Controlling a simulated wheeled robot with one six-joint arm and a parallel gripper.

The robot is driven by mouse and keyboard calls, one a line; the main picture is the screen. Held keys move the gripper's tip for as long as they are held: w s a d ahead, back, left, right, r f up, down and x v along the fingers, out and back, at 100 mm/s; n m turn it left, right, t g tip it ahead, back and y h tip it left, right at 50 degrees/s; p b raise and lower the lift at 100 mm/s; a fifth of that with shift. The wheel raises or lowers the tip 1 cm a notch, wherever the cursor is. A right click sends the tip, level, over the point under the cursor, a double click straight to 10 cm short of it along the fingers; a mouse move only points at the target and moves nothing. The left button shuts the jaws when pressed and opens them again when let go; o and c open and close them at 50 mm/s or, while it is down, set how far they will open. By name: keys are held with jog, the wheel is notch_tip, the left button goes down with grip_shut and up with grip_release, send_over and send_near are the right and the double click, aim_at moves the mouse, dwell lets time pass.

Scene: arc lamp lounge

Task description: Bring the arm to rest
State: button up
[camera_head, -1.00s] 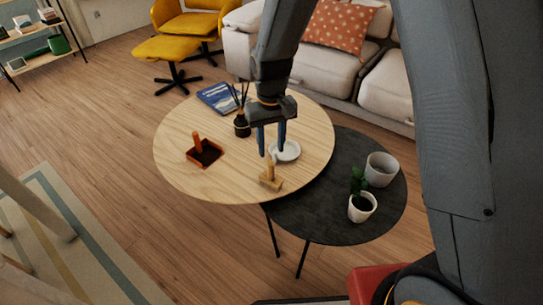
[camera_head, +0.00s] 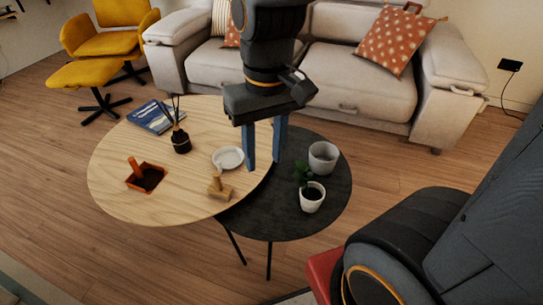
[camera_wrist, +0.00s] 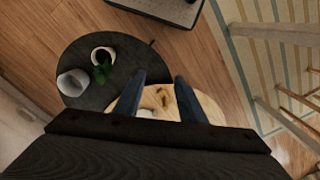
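My gripper (camera_head: 263,148) hangs in the air above the tables in the head view, its two blue fingers apart with nothing between them. In the wrist view its fingers (camera_wrist: 152,97) also stand apart and empty, high over the tables. Below are the round wooden table (camera_head: 120,200) and the lower black round table (camera_head: 270,225). A small wooden stamp-like piece (camera_head: 220,188) stands on the wooden table near its right edge. It also shows between the fingers in the wrist view (camera_wrist: 165,97), well below them.
The wooden table holds a white dish (camera_head: 228,158), an orange tray (camera_head: 146,178), a reed diffuser (camera_head: 180,140) and a blue book (camera_head: 156,117). The black table holds a potted plant (camera_head: 312,199) and a grey pot (camera_head: 323,157). A sofa (camera_head: 360,85) stands behind.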

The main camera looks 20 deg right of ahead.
jog(key=shift+s+d+r, duration=0.1)
jog(key=shift+s+d, duration=0.15)
jog(key=shift+s, duration=0.35)
jog(key=shift+s+d+r, duration=0.1)
jog(key=shift+s+d, duration=0.1)
jog(key=shift+s, duration=0.4)
jog(key=d+r+m+p, duration=0.1)
jog(key=d+r+p, duration=0.5)
jog(key=p, duration=0.7)
jog(key=shift+s+d+r+m+h, duration=0.2)
jog(key=shift+r+m+h, duration=0.1)
jog(key=shift+r+m, duration=0.1)
